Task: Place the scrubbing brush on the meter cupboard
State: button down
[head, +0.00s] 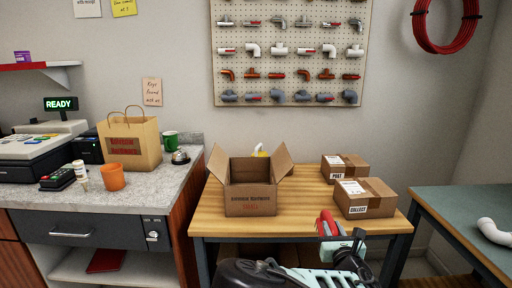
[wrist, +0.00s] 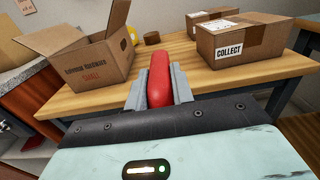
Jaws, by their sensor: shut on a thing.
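My gripper (wrist: 159,90) is shut on a long, rounded red thing, which looks like the scrubbing brush (wrist: 159,72). Its bristles do not show. In the head view the red brush (head: 325,223) stands up at the end of my gripper (head: 333,232), in front of the wooden table's front edge. I cannot make out a meter cupboard in either view.
An open cardboard box (head: 250,200) and two closed parcels, one at the back (head: 345,167) and one marked COLLECT (head: 365,197), stand on the wooden table (head: 300,222). A counter (head: 180,180) is at left, a green-topped table (head: 460,215) at right.

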jog(key=s+d+f, duration=0.5)
jog(key=s, duration=0.3)
jog(key=s+d+f, duration=0.5)
jog(key=s, duration=0.4)
jog(key=shift+s+f, duration=0.2)
jog(key=shift+s, duration=0.05)
jog(key=shift+f, duration=0.1)
